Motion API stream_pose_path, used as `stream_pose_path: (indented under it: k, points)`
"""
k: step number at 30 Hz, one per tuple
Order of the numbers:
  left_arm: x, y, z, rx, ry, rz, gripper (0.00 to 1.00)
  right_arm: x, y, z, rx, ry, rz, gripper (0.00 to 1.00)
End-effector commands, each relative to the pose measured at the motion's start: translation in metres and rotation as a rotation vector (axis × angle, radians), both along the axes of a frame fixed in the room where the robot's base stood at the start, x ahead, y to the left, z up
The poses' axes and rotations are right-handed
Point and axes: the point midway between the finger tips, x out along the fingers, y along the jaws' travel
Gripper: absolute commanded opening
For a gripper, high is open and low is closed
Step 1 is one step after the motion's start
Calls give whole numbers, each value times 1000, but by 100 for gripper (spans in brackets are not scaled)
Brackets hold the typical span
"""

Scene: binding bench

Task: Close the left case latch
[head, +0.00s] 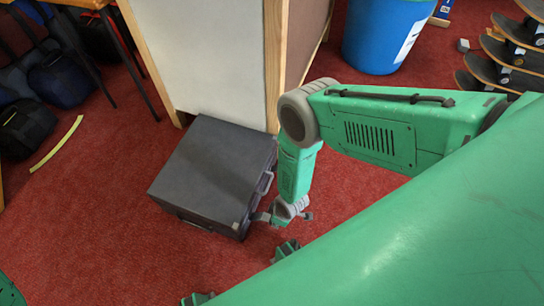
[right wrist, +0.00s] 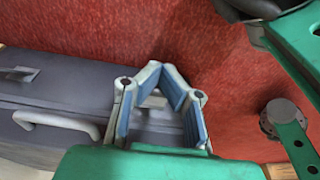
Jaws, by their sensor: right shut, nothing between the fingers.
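A dark grey case (head: 215,170) lies flat on the red carpet in the head view. Its carrying handle (head: 264,184) is on the side facing my right arm. My right gripper (head: 258,217) is shut and empty by the case's near right corner. In the right wrist view, the fingertips of my right gripper (right wrist: 165,72) meet over the end of the case (right wrist: 75,92). A small pale fitting (right wrist: 154,99), perhaps a latch, shows between the fingers, partly hidden; I cannot tell whether they touch it. Another metal latch (right wrist: 18,74) is beyond the handle (right wrist: 58,122). My left gripper is not in view.
A pale cabinet with wooden edges (head: 205,55) stands right behind the case. A blue bin (head: 385,35) and stacked skateboards (head: 505,55) are at the back right. Bags (head: 60,80) lie under a table at the left. Carpet in front of the case is clear.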

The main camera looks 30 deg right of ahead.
Motion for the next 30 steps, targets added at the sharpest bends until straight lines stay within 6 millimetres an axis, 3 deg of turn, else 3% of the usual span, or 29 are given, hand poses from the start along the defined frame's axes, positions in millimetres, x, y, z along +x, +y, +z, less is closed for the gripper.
stream_pose_path:
  k: [6,30]
  points:
    - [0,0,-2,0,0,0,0,10,8,4,5,-9,2,0]
    - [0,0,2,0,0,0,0,16,13,15,2,-6,0,0]
